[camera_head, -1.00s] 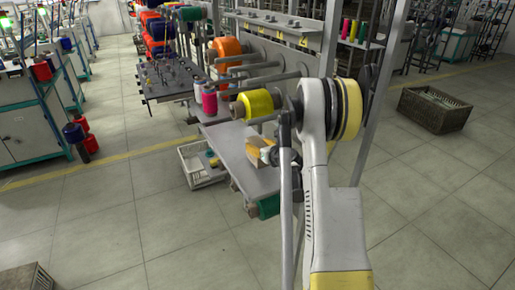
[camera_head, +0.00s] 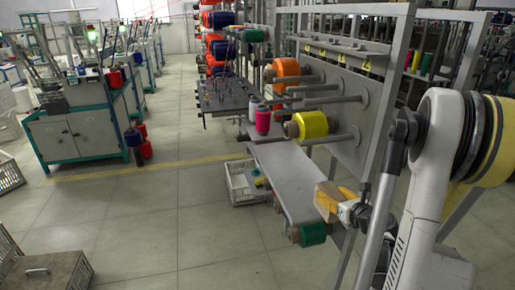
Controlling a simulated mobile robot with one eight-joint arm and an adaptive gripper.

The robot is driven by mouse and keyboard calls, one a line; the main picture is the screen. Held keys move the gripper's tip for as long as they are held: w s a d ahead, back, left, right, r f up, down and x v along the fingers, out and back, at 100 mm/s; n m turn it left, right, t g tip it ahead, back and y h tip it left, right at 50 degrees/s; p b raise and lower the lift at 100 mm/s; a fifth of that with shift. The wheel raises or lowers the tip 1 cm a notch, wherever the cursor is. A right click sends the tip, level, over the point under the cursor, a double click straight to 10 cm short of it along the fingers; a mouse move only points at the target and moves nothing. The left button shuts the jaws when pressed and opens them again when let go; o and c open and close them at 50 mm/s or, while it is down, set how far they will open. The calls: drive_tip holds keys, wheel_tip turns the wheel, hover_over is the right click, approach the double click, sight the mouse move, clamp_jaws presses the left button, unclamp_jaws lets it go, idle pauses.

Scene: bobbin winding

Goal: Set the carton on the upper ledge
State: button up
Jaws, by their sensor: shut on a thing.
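The carton (camera_head: 327,200) is a small tan-orange box with a white part. It is at the near right edge of the long grey ledge (camera_head: 287,172) on the machine; I cannot tell if it touches the ledge. My gripper (camera_head: 345,208) is shut on the carton from the right, and my arm hides part of that side. A darker, higher shelf (camera_head: 222,108) with upright pins stands farther back on the left. I cannot tell which of the two surfaces is the upper ledge.
Yellow (camera_head: 312,124), pink (camera_head: 263,121) and orange (camera_head: 286,72) spools sit on or by the machine. A green roller (camera_head: 312,234) is at the ledge's near end. A white crate (camera_head: 240,181) is on the floor below. Open floor lies to the left.

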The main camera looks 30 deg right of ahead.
drive_tip(key=w+a+r+n+y, duration=0.2)
drive_tip(key=a, duration=1)
drive_tip(key=w+a+r+n+y, duration=0.2)
drive_tip(key=w+a+r+y, duration=0.1)
drive_tip(key=a, duration=0.9)
drive_tip(key=w+a+r+n+y, duration=0.2)
drive_tip(key=a, duration=1)
drive_tip(key=shift+w+a+r, duration=0.2)
drive_tip(key=shift+w+a, duration=0.05)
drive_tip(key=shift+a, duration=0.05)
